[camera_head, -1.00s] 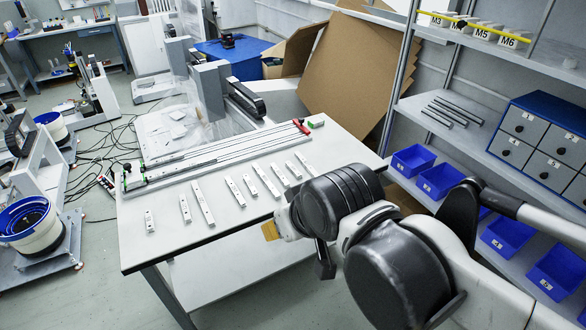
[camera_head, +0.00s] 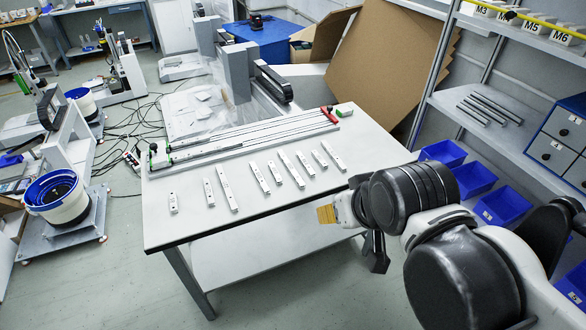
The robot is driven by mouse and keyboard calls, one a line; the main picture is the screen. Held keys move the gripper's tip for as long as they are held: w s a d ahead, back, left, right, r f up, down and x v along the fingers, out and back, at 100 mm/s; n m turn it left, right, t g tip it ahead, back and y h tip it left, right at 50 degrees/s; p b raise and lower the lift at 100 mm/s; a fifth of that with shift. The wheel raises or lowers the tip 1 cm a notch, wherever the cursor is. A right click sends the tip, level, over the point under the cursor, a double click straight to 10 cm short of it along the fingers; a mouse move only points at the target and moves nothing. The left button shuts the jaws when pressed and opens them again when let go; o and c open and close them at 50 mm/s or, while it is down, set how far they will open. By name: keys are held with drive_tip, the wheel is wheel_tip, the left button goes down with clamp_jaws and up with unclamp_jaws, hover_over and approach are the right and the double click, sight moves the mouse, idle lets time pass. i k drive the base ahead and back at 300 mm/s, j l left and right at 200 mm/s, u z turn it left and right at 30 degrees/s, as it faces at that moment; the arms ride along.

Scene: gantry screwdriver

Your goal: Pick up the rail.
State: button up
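Several short whitish rails lie apart in a row on the white table (camera_head: 275,235). The view does not show which one the task means. My gripper (camera_head: 376,258) is a dark shape hanging below my wrist, right of the table's front edge and apart from the rails.
A long gantry rail assembly (camera_head: 245,136) with a red end piece lies behind the row. Grey shelves with dark rods (camera_head: 490,108) and blue bins (camera_head: 502,207) stand at right. Cardboard (camera_head: 395,70) leans behind the table. The tabletop's front strip is clear.

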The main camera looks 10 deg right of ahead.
sight(298, 178)
drive_tip(key=i+l, duration=0.45)
drive_tip(key=l, duration=0.15)
drive_tip(key=i+l+z, duration=0.15)
drive_tip(key=i+l, duration=0.3)
drive_tip(key=l, duration=0.15)
